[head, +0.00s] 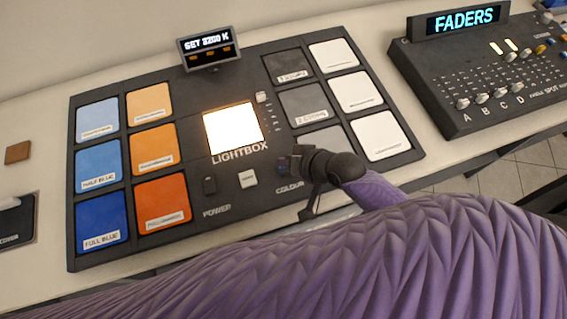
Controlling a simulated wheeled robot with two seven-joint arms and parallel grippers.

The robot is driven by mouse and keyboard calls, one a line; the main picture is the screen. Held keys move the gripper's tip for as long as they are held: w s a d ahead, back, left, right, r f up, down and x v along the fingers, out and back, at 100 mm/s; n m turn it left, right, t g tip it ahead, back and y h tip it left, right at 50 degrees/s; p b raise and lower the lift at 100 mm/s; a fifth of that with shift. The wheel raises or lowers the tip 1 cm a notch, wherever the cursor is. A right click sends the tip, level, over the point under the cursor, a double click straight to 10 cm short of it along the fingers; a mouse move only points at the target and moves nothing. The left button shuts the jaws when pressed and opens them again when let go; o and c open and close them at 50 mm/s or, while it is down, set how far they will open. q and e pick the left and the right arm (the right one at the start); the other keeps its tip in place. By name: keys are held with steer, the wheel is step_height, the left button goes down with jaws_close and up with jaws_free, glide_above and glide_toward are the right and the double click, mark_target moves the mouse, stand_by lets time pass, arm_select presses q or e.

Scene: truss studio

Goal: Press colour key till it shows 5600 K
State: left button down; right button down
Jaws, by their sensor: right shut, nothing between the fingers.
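The lightbox console (190,150) is a dark panel with a lit white square (233,128) in its middle. Its small display (207,45) reads "SET 3200 K", with small orange marks below. My right gripper (291,163) is shut and empty at the panel's lower middle, just above the "COLOUR" label (289,187). The colour key is hidden behind the gripper, and I cannot tell whether the fingers touch it. A dark power switch (209,186) and a pale key (248,179) lie to its left. My left gripper is not in view.
Blue and orange gel tiles (102,163) fill the panel's left side; grey and white tiles (355,91) fill its right. A fader desk (490,75) with a "FADERS" display stands at the right. A brown square (18,152) lies at the far left. My right arm covers the front edge.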

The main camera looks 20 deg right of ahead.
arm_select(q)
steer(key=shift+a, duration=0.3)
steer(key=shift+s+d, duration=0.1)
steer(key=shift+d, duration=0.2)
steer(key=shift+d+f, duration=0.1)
arm_select(e)
steer(key=shift+f, duration=0.2)
steer(key=shift+f, duration=0.25)
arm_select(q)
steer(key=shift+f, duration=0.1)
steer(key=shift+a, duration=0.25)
